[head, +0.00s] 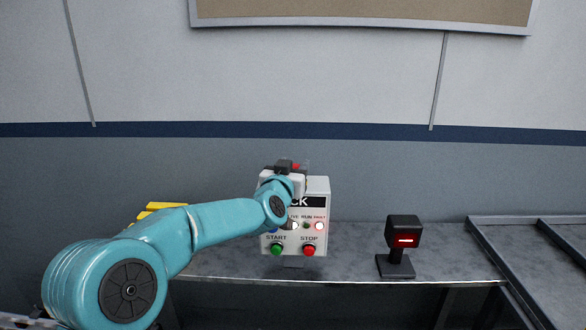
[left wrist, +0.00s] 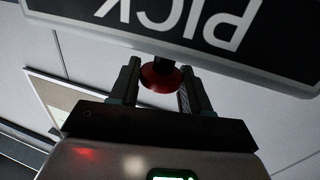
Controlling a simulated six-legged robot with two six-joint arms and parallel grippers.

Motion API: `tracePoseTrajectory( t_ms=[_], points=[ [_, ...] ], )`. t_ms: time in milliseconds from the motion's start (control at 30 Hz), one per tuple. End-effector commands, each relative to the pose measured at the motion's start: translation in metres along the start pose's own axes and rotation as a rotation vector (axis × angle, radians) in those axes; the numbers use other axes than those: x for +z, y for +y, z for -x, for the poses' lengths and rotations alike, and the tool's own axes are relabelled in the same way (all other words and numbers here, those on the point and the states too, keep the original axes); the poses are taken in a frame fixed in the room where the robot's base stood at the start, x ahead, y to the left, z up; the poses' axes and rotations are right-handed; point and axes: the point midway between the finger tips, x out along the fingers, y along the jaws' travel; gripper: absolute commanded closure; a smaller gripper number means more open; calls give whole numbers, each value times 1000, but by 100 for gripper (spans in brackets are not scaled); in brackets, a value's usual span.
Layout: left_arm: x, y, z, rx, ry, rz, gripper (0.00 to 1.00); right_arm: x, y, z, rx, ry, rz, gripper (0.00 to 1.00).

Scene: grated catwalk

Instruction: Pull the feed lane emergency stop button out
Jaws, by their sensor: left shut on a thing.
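A white control box (head: 317,187) stands on the grey counter, with a black label partly hidden by my left arm in the head view. In the left wrist view the label reads PICK upside down (left wrist: 180,18). A red mushroom button (left wrist: 160,77) on a dark stem sticks out from the box there. My left gripper (left wrist: 160,90) has one finger on each side of the red button and is shut on it. In the head view my left gripper (head: 291,166) is at the top of the box, where the button shows only as a bit of red. My right gripper is out of view.
The box front has a green START button (head: 277,249), a red STOP button (head: 309,249) and small lamps. A dark stand with a red-lit display (head: 403,239) is to the right. Yellow pieces (head: 165,206) lie behind my arm. A metal frame (head: 530,250) stands far right.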

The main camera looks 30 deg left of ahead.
Motion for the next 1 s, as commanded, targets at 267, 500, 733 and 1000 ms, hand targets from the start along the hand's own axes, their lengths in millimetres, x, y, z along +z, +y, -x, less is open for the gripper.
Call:
tracePoseTrajectory(
  t_ms=[267, 500, 733, 1000],
  points=[
    [-8, -1, 0, -5, 16, 0, 40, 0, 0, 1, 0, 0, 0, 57],
    [-6, -1, 0, -3, 10, 0, 32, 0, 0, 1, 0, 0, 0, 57],
    [-4, -1, 14, -2, 10, -1, 32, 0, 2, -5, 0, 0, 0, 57],
    [-3, 0, 82, -1, 13, 0, 32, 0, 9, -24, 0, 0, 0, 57]
  ],
)
